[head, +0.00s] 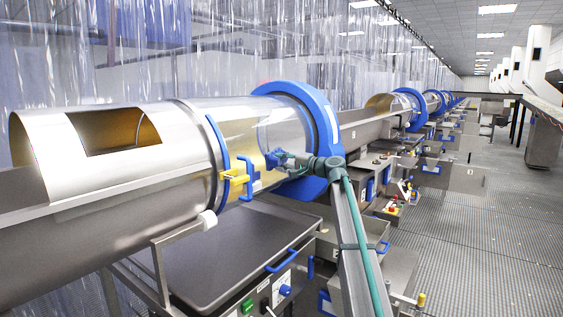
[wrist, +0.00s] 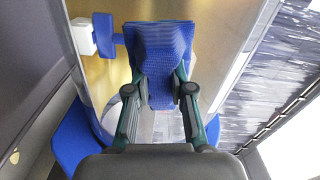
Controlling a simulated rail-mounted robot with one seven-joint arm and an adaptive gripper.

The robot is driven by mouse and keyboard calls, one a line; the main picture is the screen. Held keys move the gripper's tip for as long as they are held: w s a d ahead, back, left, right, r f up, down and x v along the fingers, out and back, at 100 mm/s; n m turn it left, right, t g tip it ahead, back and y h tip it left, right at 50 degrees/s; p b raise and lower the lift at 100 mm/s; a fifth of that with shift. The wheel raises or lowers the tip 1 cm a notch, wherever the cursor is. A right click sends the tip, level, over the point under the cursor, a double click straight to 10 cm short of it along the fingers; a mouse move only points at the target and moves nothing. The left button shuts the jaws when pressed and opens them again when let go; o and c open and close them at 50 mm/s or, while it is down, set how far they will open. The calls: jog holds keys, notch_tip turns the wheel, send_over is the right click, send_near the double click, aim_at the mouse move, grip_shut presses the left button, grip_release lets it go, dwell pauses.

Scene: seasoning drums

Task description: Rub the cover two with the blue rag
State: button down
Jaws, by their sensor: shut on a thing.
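My gripper (head: 279,160) is at the clear front section of the nearest drum, between its thin blue ring and its large blue ring. In the wrist view, my gripper (wrist: 160,85) is shut on the blue rag (wrist: 162,42), a textured cloth that hangs out past the fingertips. The rag (head: 271,159) looks small in the head view. A clear cover (head: 240,110) wraps this drum section, and it lies close behind the rag. I cannot tell whether the rag touches it. No label shows which cover is number two.
A yellow latch (head: 236,177) and a blue piece beside it sit close to the rag. The large blue ring (head: 327,130) stands just right of my gripper. A grey machine top (head: 225,255) lies below. More drums (head: 400,105) line up behind; the right aisle (head: 500,210) is open.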

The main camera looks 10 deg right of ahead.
jog(key=shift+b+v, duration=0.35)
jog(key=shift+v, duration=2.55)
jog(key=shift+s, duration=0.1)
jog(key=shift+v, duration=1.4)
jog(key=shift+d, duration=0.1)
